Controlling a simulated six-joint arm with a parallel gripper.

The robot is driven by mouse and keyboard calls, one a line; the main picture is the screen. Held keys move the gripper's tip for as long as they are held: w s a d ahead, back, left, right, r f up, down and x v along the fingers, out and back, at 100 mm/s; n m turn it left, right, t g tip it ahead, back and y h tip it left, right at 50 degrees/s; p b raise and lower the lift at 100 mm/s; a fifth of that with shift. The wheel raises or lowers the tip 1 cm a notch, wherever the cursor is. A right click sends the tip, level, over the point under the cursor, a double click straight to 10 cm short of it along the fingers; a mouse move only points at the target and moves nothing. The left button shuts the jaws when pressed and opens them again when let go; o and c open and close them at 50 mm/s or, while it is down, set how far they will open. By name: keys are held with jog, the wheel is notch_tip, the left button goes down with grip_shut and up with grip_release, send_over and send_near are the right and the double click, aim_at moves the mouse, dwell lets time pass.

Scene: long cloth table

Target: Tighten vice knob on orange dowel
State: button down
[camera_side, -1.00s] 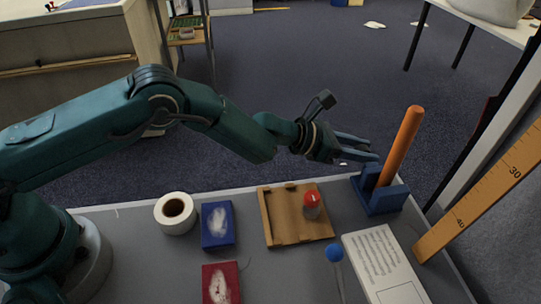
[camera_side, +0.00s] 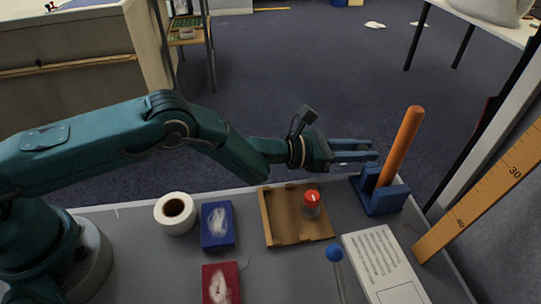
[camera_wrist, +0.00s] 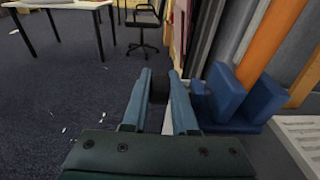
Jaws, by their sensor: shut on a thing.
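The blue vice (camera_side: 381,198) stands at the table's back right corner, and its blue blocks also show in the wrist view (camera_wrist: 235,95). The orange dowel (camera_side: 402,145) rises from between its jaws, leaning to the right; its lower part shows in the wrist view (camera_wrist: 262,45). My gripper (camera_side: 374,152) reaches the vice's left side from the left. In the wrist view, my gripper (camera_wrist: 160,80) is shut on the dark vice knob (camera_wrist: 159,90), held between the fingertips. The side view does not show the knob clearly.
A wooden tray (camera_side: 282,238) with a red-capped jar (camera_side: 312,207) lies left of the vice. A printed white board (camera_side: 385,270), a blue-headed pin (camera_side: 334,253) and a wooden ruler (camera_side: 480,205) are nearby. A white roll (camera_side: 175,213), blue box (camera_side: 217,225) and red box (camera_side: 221,283) stand further left.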

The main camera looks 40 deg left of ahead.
dwell(0.3)
jog(key=c, duration=1)
grip_release()
jog(key=shift+s+a, duration=0.1)
jog(key=shift+a, duration=0.05)
jog(key=shift+v, duration=2.45)
